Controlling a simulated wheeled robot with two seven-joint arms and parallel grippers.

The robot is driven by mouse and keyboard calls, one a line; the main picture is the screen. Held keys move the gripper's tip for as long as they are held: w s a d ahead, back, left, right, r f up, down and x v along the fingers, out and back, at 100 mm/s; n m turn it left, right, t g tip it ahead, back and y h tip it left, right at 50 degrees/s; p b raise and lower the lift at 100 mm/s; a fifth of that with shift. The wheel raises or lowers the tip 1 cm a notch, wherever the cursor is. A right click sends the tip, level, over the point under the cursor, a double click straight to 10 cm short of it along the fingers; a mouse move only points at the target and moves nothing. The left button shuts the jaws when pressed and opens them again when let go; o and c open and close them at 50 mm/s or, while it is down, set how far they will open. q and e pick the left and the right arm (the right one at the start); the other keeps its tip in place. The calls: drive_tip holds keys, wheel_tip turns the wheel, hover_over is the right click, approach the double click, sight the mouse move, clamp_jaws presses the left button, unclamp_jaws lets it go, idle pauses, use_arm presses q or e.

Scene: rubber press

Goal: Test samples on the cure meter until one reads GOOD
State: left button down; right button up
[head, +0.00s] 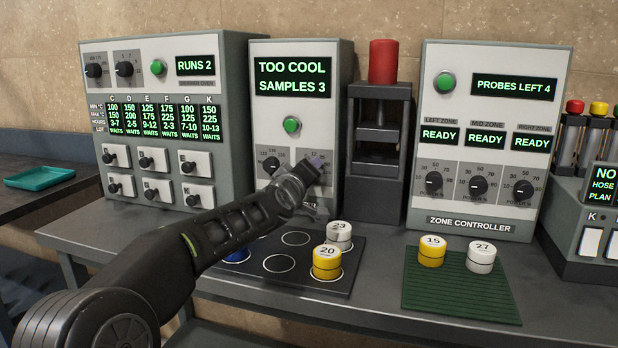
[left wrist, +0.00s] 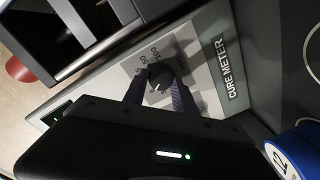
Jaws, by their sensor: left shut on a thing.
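The cure meter (head: 291,115) reads TOO COOL, SAMPLES 3. It has a green button (head: 291,125) and two knobs low on its face. My left gripper (head: 308,172) is shut on its right knob (left wrist: 160,82), one finger on either side in the left wrist view. The dark sample mat (head: 275,281) in front bears a yellow sample 20 (head: 327,264), a white-topped sample (head: 339,234) behind it and a blue sample (head: 237,257), partly behind my arm. A blue sample marked 12 (left wrist: 291,158) shows in the left wrist view. My right gripper is out of view.
A green ribbed mat (head: 460,302) at right holds yellow sample 15 (head: 432,251) and white sample 27 (head: 481,257). A press with a red top (head: 383,62) stands right of the meter. The zone controller (head: 490,140) and the RUNS 2 panel (head: 160,80) flank them.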

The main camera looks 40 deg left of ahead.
use_arm(q)
drive_tip(key=shift+n, duration=0.3)
drive_tip(key=c, duration=1)
unclamp_jaws()
drive_tip(key=shift+s, duration=0.1)
drive_tip(key=v, duration=0.7)
drive_tip(key=shift+s, duration=0.3)
drive_tip(key=shift+d, duration=0.15)
drive_tip(key=shift+c, duration=0.3)
